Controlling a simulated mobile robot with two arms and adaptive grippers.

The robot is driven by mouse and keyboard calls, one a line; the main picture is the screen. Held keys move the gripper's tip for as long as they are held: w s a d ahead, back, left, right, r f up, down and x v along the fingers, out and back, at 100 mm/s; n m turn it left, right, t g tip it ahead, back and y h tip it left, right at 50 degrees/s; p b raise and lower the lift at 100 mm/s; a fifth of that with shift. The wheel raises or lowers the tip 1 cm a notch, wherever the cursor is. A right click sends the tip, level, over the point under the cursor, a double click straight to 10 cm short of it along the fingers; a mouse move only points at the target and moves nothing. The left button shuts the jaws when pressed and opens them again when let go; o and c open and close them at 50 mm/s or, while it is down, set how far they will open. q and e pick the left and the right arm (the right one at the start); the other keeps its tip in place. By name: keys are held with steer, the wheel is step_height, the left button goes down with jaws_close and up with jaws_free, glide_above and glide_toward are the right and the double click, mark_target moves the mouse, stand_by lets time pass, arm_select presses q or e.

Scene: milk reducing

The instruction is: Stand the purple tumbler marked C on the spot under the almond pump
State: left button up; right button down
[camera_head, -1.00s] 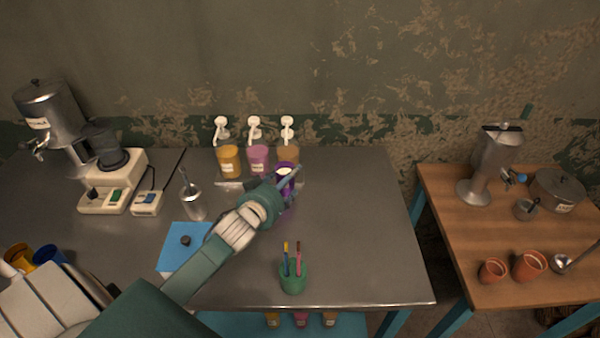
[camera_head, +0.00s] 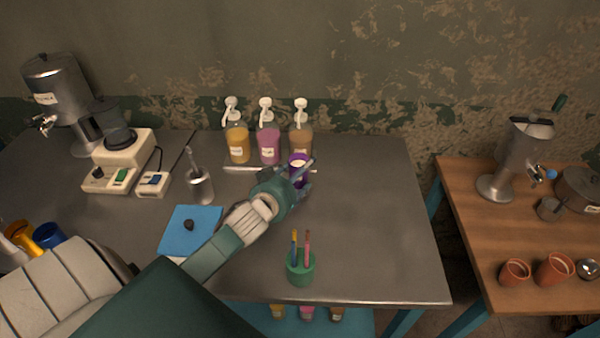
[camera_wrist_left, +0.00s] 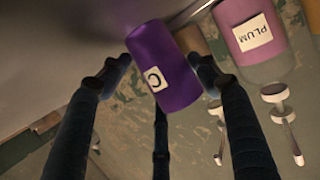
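The purple tumbler (camera_head: 298,168) stands upright in front of the tan pump bottle (camera_head: 301,140), with pale content at its mouth. In the left wrist view the tumbler (camera_wrist_left: 165,68) shows a white C label, and the picture is upside down. My left gripper (camera_head: 298,180) has its fingers on both sides of the tumbler and appears shut on it. The tan bottle's label is too small to read. The spot under its pump is hidden by tumbler and hand. My right gripper is out of view.
A pink bottle (camera_head: 268,146), labelled PLUM in the wrist view (camera_wrist_left: 250,34), and a yellow bottle (camera_head: 237,145) stand left of the tan one. A green pen cup (camera_head: 301,270) stands in front. The table's right side (camera_head: 385,220) is clear.

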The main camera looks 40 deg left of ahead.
arm_select(q)
steer(key=shift+o, duration=1.4)
steer(key=shift+w, duration=0.1)
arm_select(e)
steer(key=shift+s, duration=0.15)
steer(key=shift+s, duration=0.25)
arm_select(q)
steer(key=shift+r, duration=0.15)
steer(key=shift+s, duration=0.3)
steer(key=b+v, duration=0.1)
steer(key=v, duration=0.9)
steer(key=shift+s+d+r, duration=0.1)
steer(key=shift+s, duration=0.2)
steer(key=shift+s+r, duration=0.2)
steer(key=shift+s, duration=0.2)
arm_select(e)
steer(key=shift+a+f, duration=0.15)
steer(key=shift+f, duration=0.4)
